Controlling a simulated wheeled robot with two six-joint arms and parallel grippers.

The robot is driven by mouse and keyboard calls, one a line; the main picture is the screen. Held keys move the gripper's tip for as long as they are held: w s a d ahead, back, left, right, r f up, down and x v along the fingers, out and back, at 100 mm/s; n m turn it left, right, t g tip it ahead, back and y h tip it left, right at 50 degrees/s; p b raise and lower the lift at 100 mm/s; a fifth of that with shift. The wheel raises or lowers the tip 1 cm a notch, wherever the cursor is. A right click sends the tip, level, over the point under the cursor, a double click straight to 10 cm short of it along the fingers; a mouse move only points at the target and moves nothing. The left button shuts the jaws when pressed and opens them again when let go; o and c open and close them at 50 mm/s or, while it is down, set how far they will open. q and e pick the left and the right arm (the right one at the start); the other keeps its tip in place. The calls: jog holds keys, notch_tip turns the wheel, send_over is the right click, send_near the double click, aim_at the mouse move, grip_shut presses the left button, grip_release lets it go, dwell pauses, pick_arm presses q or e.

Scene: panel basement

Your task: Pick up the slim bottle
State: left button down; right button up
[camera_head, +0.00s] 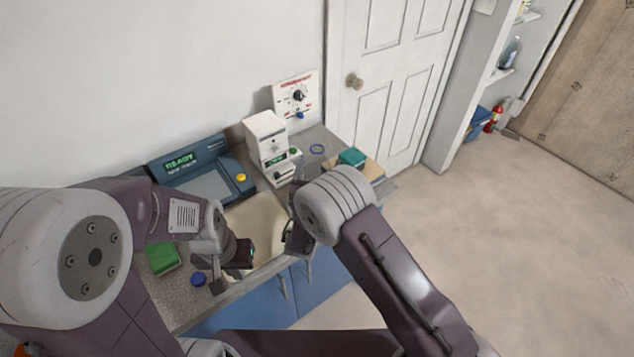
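No slim bottle can be made out for certain on the counter (185,308); my arms hide part of it. A grey-blue bottle (510,53) stands on a wall shelf at the upper right, far from both grippers. My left gripper (232,270) is over the front of the counter, with its dark fingers apart and nothing visible between them. My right gripper (291,240) is at the counter's front edge, right of the left one. Its fingers are mostly hidden by its own wrist.
A blue device with a READY display (197,178), a white machine (266,142) and a dial box (297,97) line the back. A green block (162,260), a blue round cap (198,279) and a teal block (352,157) lie on the counter.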

aim_at(321, 155)
jog(key=c, duration=1.2)
jog(key=shift+r, duration=0.1)
jog(key=shift+r, duration=0.8)
jog(key=r, duration=0.2)
jog(key=shift+d+r, duration=0.25)
jog(key=shift+r, duration=0.05)
jog(key=s+d+r, duration=0.1)
jog(key=d+r, duration=0.2)
jog(key=d, duration=0.2)
jog(key=s+d+r+b, duration=0.1)
jog(key=d+r, duration=0.2)
jog(key=d, duration=0.3)
jog(key=shift+s+r, duration=0.3)
dwell(0.5)
